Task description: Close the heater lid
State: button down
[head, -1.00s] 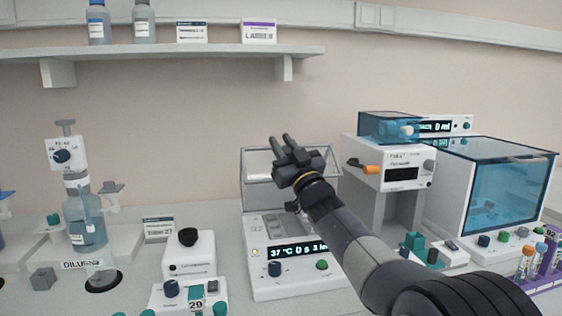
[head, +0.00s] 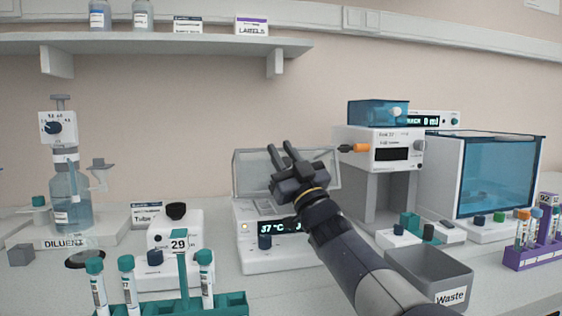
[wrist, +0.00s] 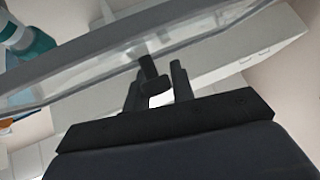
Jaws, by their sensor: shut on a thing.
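The heater (head: 255,259) is a white box with a lit display reading 37 °C, on the bench in the middle of the head view. Its lid (head: 246,172), a clear panel in a grey frame, stands open and raised at the heater's back. My gripper (head: 282,150) is in front of the lid, with its fingers up near the lid's upper part. In the wrist view the lid (wrist: 100,72) crosses the picture, and a small dark piece at its edge sits between my fingers (wrist: 158,85). My gripper is shut on the lid there. My arm hides the heater's right side.
A grey waste bin (head: 428,268) stands right of my arm. A teal tube rack (head: 232,303) with several tubes is at the front left. A white device (head: 385,150) with an orange part stands right of the lid. A shelf (head: 150,45) hangs above.

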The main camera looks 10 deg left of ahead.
jog(key=shift+s+d+f+n+y+b, duration=0.25)
jog(key=shift+s+f+n+y+b, duration=0.3)
jog(key=shift+y+b, duration=0.3)
jog(key=shift+s, duration=0.1)
jog(key=shift+r, duration=0.1)
jog(key=c, duration=1.5)
grip_release()
jog(key=shift+c, duration=0.2)
jog(key=o, duration=0.3)
jog(key=shift+o, duration=0.2)
notch_tip(320, 180, up, 10)
jog(key=p, duration=0.4)
jog(key=shift+s, duration=0.1)
